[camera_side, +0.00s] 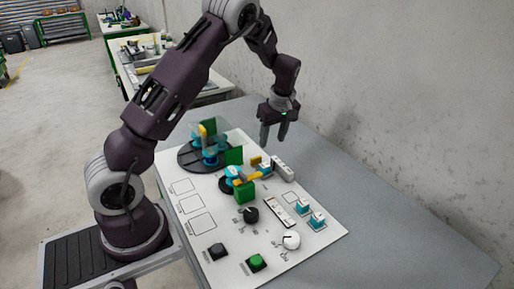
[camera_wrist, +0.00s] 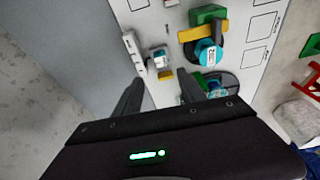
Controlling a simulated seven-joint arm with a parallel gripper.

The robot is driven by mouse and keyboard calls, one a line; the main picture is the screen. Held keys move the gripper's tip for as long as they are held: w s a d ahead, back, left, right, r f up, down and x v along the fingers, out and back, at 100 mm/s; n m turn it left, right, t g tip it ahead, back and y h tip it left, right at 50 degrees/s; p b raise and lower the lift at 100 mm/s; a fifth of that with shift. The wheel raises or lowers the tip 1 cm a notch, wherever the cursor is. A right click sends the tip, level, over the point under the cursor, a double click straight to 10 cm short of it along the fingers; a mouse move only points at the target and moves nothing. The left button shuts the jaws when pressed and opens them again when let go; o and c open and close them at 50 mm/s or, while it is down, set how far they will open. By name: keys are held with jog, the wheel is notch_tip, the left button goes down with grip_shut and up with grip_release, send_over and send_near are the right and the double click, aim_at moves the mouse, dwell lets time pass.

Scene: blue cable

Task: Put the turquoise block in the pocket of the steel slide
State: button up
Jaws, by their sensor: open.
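My gripper (camera_side: 273,137) is open and empty, pointing down above the far end of the white panel. In the wrist view its two dark fingers (camera_wrist: 160,84) are spread apart with nothing between them. Two small turquoise-and-white blocks stand near the panel's right edge, one farther (camera_side: 302,208) and one nearer (camera_side: 318,219). Another small turquoise-and-white piece (camera_wrist: 158,57) with a yellow part lies ahead of the fingers in the wrist view. A pale slotted bar (camera_side: 279,211) lies left of the two blocks. I cannot tell for certain which part is the steel slide, and its pocket is not clear.
A black disc (camera_side: 186,158) carries turquoise, yellow and green parts. A smaller turntable with a yellow arm (camera_side: 252,180) and green blocks (camera_side: 244,193) stands near. Knobs (camera_side: 291,240) and buttons (camera_side: 257,262) fill the near end. The grey table (camera_side: 390,230) is clear on the right.

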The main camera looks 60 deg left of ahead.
jog(key=s+d+r+m+t+h, duration=0.1)
jog(key=s+d+r+m+t, duration=0.1)
jog(key=s+d+r+m, duration=0.45)
jog(key=s+d+r+m+t+h, duration=0.1)
jog(key=s+d+r+m+h, duration=0.15)
jog(key=s+d+r, duration=0.75)
jog(key=s+d+r+m+t, duration=0.2)
jog(key=s+d+m, duration=0.3)
jog(key=s+m, duration=0.3)
jog(key=s, duration=0.4)
jog(key=shift+m+y, duration=0.3)
jog(key=shift+y, duration=0.05)
